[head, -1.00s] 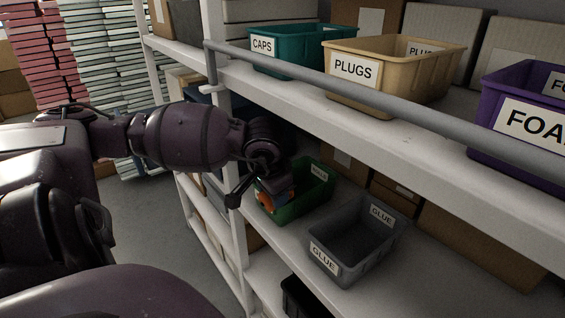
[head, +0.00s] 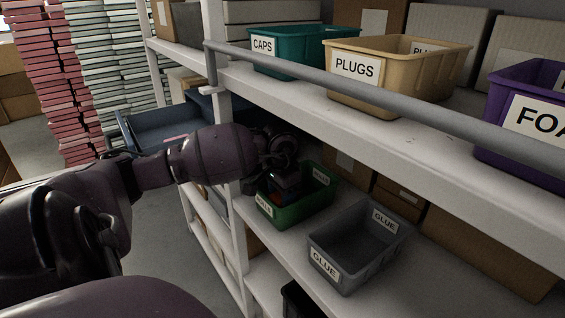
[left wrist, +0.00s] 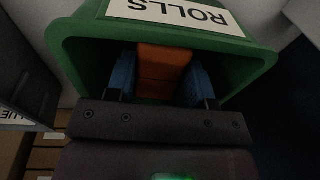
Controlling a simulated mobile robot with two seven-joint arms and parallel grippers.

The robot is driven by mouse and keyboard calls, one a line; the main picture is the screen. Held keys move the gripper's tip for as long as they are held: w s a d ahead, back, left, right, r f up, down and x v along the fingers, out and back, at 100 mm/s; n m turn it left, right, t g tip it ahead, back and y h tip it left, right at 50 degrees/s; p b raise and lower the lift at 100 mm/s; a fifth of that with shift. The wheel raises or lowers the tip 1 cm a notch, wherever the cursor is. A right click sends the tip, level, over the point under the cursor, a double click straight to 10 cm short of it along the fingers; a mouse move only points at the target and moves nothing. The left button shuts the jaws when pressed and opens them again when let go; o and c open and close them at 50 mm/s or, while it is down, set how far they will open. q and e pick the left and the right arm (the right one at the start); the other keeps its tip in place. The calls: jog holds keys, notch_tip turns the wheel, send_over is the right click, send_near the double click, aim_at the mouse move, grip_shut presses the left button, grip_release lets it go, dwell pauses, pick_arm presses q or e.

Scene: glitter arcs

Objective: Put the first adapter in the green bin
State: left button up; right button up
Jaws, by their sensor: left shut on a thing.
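The green bin (head: 316,209), labelled ROLLS, stands on the lower shelf, left of a grey bin. My left gripper (head: 283,192) reaches into its upper left part from above. In the left wrist view the green bin (left wrist: 75,48) surrounds the fingertips. There the left gripper (left wrist: 162,80) has its two blue fingers shut on an orange block-like thing (left wrist: 163,62), which I take to be the adapter. It is held inside the bin opening; I cannot tell whether it touches the floor of the bin. My right gripper is not in view.
The grey GLUE bin (head: 345,262) looks empty, right of the green bin. Above are the upper shelf (head: 400,135) and a grey rail (head: 350,85), with teal CAPS (head: 290,58), tan PLUGS (head: 385,92) and purple (head: 500,120) bins. A blue tray (head: 160,130) shows at left.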

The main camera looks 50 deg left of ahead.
pick_arm(q)
jog(key=shift+w+r+g+h, duration=0.2)
jog(key=shift+g+h, duration=0.1)
jog(key=shift+g, duration=0.1)
jog(key=shift+a+f, duration=0.1)
jog(key=shift+f, duration=1.45)
jog(key=shift+f, duration=0.15)
jog(key=o, duration=1.1)
jog(key=shift+c, duration=0.2)
